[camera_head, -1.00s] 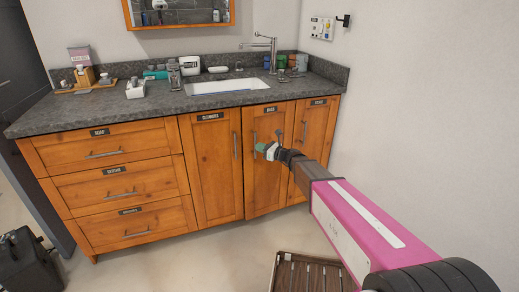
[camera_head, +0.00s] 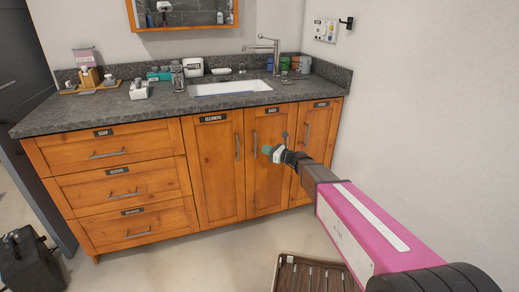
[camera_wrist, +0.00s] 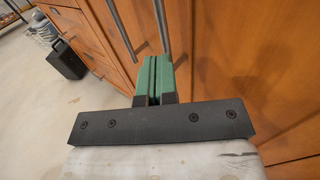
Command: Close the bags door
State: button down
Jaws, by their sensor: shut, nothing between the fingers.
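The bags door (camera_head: 270,180) is the orange wooden door under the sink, with a small dark label (camera_head: 271,111) at its top and a vertical metal handle (camera_head: 255,144) near its left edge. It looks flush or nearly flush with the doors beside it; a small gap cannot be ruled out. My gripper (camera_head: 267,149) is in front of the door's upper part, just right of the handle. In the wrist view, its green fingers (camera_wrist: 155,62) are together and empty, close to the door face (camera_wrist: 228,62). Whether they touch it cannot be told.
The cleaners door (camera_head: 213,180) is to the left and a narrow door (camera_head: 318,135) to the right, both shut. Several drawers (camera_head: 120,185) are further left. A slatted brown crate (camera_head: 310,262) stands on the floor below my arm. A black case (camera_head: 28,262) is at far left.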

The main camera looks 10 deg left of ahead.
jog(key=s+d+f+n+g+h, duration=0.2)
jog(key=s+d+n+h, duration=0.3)
jog(key=d, duration=0.8)
jog(key=s+d+f+n+g+h, duration=0.2)
jog(key=s+d+f+n+h, duration=0.2)
jog(key=s+d+n, duration=0.5)
jog(key=s+d+f+n+g+h, duration=0.2)
jog(key=s+d+n+h, duration=0.6)
jog(key=d, duration=0.9)
jog(key=shift+s+f, duration=0.8)
jog(key=shift+s, duration=0.45)
jog(key=shift+a, duration=0.1)
jog(key=shift+a+r, duration=0.1)
jog(key=shift+a, duration=0.2)
